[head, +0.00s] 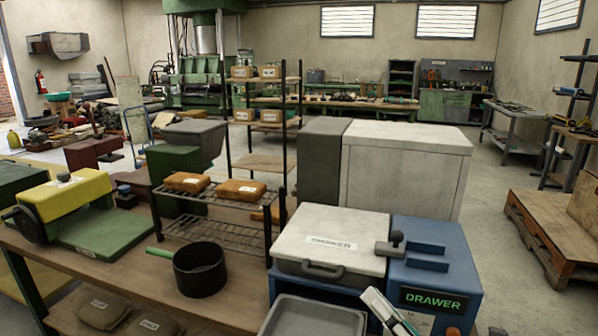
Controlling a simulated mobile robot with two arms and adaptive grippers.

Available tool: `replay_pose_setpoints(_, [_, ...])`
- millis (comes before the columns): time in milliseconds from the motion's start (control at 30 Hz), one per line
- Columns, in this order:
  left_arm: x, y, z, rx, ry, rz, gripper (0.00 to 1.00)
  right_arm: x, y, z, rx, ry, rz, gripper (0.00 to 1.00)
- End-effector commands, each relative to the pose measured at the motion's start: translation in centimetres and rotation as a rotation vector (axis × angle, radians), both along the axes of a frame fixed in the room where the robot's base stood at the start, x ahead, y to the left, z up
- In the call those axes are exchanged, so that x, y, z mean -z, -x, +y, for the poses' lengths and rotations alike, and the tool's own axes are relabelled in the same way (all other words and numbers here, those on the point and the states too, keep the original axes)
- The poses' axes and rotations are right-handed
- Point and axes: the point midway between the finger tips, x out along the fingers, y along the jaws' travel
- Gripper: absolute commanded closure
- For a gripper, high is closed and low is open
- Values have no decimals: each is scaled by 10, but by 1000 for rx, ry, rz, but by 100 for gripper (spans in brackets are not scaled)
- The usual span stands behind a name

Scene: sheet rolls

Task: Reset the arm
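What appears to be part of my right gripper (388,312), pale with dark edges, reaches in at the bottom of the head view. It is in front of the blue machine labelled DRAWER (432,270) and beside a grey metal tray (312,318). It is cut off by the frame edge, and I cannot tell how its fingers stand. I see nothing clearly held. My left gripper is not in view.
The machine has a pale lid (330,238) with a dark handle. On the wooden bench (125,235) at left are a black pot (200,270), a yellow-green machine (75,195) and a wire rack (222,205) with orange packs. A wooden pallet stands right (550,225); open floor lies beyond.

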Motion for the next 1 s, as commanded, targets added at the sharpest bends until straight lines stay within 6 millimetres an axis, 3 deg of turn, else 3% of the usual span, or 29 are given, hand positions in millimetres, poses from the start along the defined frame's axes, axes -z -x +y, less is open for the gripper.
replay_pose_setpoints(67, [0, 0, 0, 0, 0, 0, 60, 0, -12, -34, 109, -256, 129, 89])
replay_pose_setpoints(167, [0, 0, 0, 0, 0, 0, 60, 21, -22, -80, 250, -568, 305, 89])
replay_pose_setpoints(267, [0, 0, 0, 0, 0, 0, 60, 65, -21, -119, 395, -865, 497, 89])
replay_pose_setpoints(400, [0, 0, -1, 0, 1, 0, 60, 152, 7, -148, 620, -1246, 788, 89])
replay_pose_setpoints(500, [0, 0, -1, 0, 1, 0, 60, 214, 45, -147, 787, -1471, 998, 89])
replay_pose_setpoints(633, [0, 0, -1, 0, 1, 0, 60, 269, 96, -131, 973, -1657, 1215, 89])
replay_pose_setpoints(800, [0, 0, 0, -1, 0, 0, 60, 309, 157, -103, 1169, -1789, 1430, 89])
replay_pose_setpoints(1000, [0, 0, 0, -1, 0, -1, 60, 334, 219, -70, 1373, -1864, 1637, 89])
